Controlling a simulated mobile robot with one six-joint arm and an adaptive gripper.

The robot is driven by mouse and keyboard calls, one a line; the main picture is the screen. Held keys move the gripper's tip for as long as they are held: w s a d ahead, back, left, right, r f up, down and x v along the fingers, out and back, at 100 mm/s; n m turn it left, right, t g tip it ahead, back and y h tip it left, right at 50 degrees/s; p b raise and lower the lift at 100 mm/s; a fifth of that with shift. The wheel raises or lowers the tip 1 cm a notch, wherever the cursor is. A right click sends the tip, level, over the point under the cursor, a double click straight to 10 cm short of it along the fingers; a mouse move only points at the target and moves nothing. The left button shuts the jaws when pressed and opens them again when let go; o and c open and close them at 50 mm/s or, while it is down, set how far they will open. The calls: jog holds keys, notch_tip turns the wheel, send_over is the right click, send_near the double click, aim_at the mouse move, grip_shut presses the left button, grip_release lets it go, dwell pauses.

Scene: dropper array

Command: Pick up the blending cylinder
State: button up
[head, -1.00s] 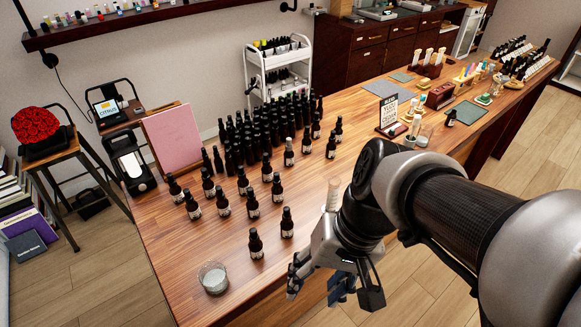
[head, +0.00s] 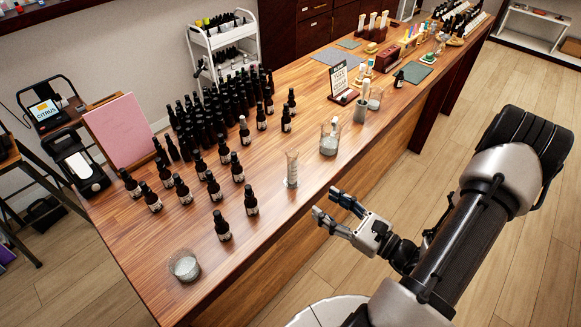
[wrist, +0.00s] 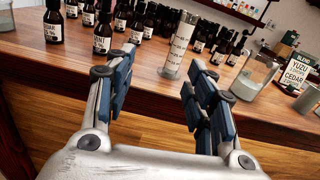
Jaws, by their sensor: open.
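The blending cylinder looks to be the tall clear graduated cylinder (head: 292,169) standing upright near the table's front edge in the head view. In the wrist view the cylinder (wrist: 176,48) stands beyond and between my fingers, its lower part in sight above the table edge. My gripper (head: 332,203) is open and empty, off the front side of the table, to the right of and nearer than the cylinder. In the wrist view my gripper (wrist: 160,85) has its two dark-padded fingers wide apart, touching nothing.
Several dark dropper bottles (head: 222,226) stand left of the cylinder. A glass beaker (head: 329,139) stands to its right and a small glass (head: 184,266) at the near left corner. A sign (head: 339,80) stands farther back. The wooden table (head: 262,247) is bare around the cylinder.

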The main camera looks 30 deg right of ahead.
jog(key=d+f+m+h, duration=0.2)
jog(key=b, duration=0.2)
send_near(296, 176)
jog(key=shift+t, duration=0.3)
jog(key=x, duration=0.6)
jog(key=shift+w+a+f, duration=0.1)
jog(key=shift+w+f, duration=0.05)
jog(key=shift+w, duration=0.15)
jog(key=b+x, duration=0.1)
jog(key=x, duration=0.3)
jog(key=shift+w+a+f, duration=0.15)
jog(key=shift+w+f, duration=0.05)
jog(key=shift+w, duration=0.3)
grip_shut()
